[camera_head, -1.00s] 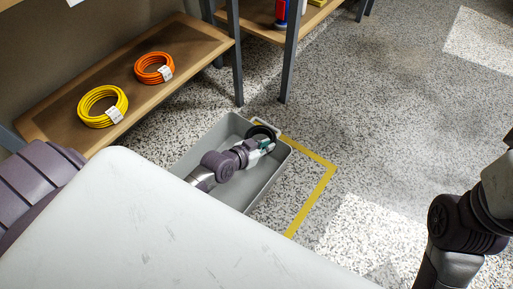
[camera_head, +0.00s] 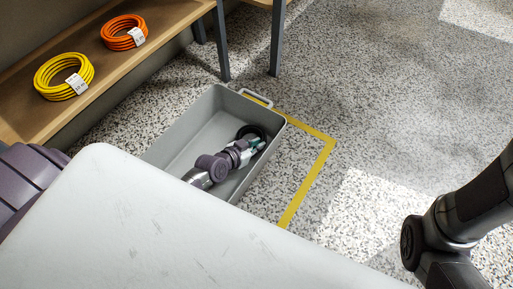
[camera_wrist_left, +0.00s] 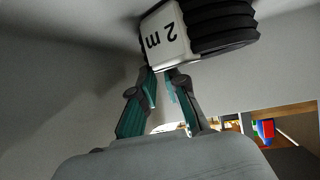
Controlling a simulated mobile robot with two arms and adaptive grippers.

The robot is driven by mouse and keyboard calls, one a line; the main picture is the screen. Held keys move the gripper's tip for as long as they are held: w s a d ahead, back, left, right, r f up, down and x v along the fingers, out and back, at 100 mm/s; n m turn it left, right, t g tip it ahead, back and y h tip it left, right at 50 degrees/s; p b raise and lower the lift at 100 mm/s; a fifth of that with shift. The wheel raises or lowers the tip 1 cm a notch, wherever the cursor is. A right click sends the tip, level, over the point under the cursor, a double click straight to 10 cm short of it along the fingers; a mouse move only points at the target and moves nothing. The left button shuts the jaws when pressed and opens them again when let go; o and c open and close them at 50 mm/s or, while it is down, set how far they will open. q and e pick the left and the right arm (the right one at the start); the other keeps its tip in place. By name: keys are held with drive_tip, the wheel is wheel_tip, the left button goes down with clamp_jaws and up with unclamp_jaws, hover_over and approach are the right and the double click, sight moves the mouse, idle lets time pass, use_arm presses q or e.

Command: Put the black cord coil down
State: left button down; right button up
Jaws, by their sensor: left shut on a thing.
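The black cord coil (camera_head: 262,130) is inside the grey tote (camera_head: 165,148), near its right wall and far end. My left gripper (camera_head: 248,148) reaches down into the tote and is shut on the coil. In the left wrist view, the fingers (camera_wrist_left: 162,76) meet the coil (camera_wrist_left: 228,22) at its white "2 m" label (camera_wrist_left: 166,36). I cannot tell whether the coil touches the tote's floor. My right arm shows at the right of the head view, but its gripper is out of frame.
The tote stands on the speckled floor beside yellow tape (camera_head: 309,178). A wooden shelf (camera_head: 82,105) holds a yellow coil (camera_head: 64,76) and an orange coil (camera_head: 123,32). A pale surface (camera_head: 190,230) fills the near foreground. The tote's left part is empty.

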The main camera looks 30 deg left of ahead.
use_arm(q)
drive_tip(key=shift+f, duration=0.1)
drive_tip(key=c, duration=1.2)
unclamp_jaws()
